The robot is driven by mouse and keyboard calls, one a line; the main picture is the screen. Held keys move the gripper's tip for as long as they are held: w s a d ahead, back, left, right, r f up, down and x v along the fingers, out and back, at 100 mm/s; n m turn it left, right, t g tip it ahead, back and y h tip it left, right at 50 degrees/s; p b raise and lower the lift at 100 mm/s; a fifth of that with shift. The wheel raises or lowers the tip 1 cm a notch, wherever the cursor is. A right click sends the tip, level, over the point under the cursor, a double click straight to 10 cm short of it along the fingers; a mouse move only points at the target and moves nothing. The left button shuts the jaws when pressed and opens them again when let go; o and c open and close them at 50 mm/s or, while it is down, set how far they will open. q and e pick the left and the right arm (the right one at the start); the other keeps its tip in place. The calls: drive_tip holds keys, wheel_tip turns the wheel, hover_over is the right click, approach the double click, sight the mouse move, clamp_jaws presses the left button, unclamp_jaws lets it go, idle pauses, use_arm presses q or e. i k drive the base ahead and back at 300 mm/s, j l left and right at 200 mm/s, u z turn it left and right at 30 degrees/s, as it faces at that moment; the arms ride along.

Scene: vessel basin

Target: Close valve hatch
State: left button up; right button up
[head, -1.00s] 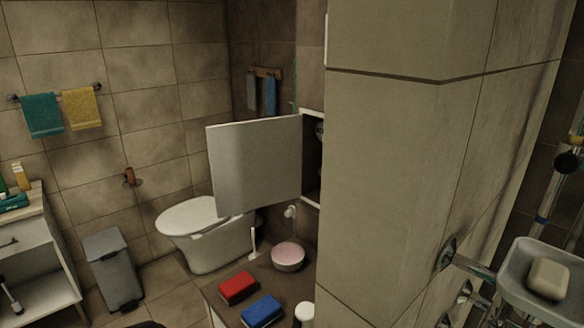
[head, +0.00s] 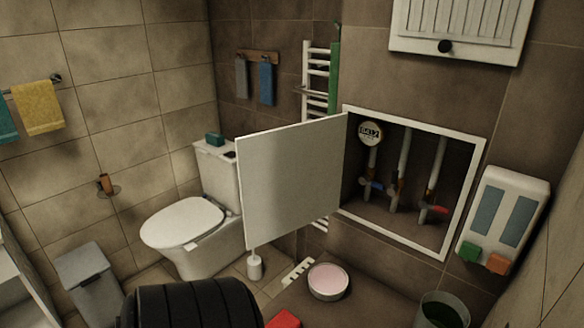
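The valve hatch door (head: 292,182), a flat white-grey panel, stands open in the head view. It joins the left side of the white hatch frame (head: 459,212) and swings out to the left into the room. The recess (head: 405,206) behind it is uncovered. Inside are a round meter (head: 370,133) and several pipes with blue and red valve handles. Neither of my grippers shows in the head view.
A toilet (head: 185,226) stands behind and left of the door. A pink-filled bowl (head: 328,281) and a dark bucket (head: 441,311) are below the hatch. A white dispenser (head: 503,219) hangs right of it, and a white vent (head: 462,26) is above.

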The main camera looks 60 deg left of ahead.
sight(290, 176)
drive_tip(key=k+j, duration=0.1)
drive_tip(key=j, duration=0.3)
drive_tip(key=k+j, duration=0.15)
drive_tip(key=j, duration=0.25)
drive_tip(key=k+j+z, duration=0.1)
drive_tip(key=j, duration=0.35)
drive_tip(key=k+j, duration=0.15)
drive_tip(key=j, duration=0.25)
drive_tip(key=k+j, duration=0.1)
drive_tip(key=j, duration=0.3)
drive_tip(key=k+j+z, duration=0.1)
drive_tip(key=j, duration=0.3)
drive_tip(key=k+j, duration=0.2)
drive_tip(key=j, duration=0.2)
drive_tip(key=k+j, duration=0.15)
drive_tip(key=j, duration=0.25)
drive_tip(key=z, duration=0.05)
